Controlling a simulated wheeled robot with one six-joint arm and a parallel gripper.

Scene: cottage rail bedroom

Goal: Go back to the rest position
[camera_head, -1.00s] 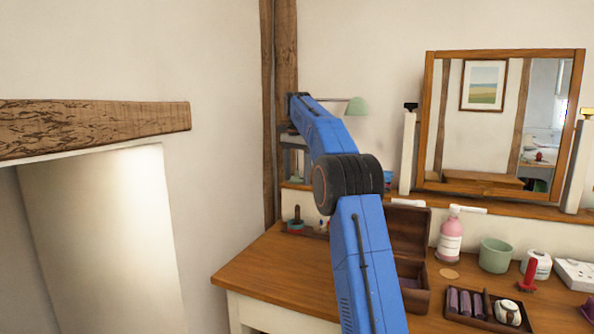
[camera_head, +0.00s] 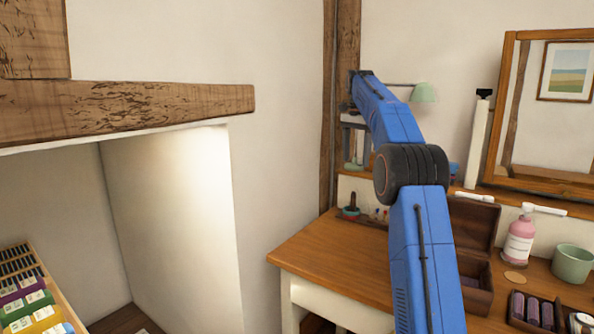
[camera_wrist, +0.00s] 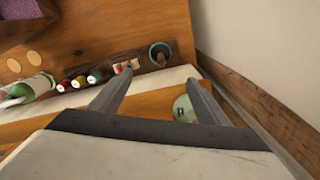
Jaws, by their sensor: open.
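My gripper (camera_wrist: 158,78) is open in the wrist view, its two grey fingers apart with nothing held between them. Below it in that view are a wooden surface and a narrow rack of small bottles (camera_wrist: 95,76). A round teal pot (camera_wrist: 160,53) stands at the rack's end. In the head view my blue arm reaches up and away over the dressing table (camera_head: 325,262), its far end near the dark timber post (camera_head: 343,60).
An open wooden box (camera_head: 474,222), a pink pump bottle (camera_head: 519,240) and a green cup (camera_head: 572,263) stand right of my arm. A framed mirror (camera_head: 497,100) stands behind. A timber beam (camera_head: 130,108) juts at left, above a tray of coloured packets (camera_head: 30,300).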

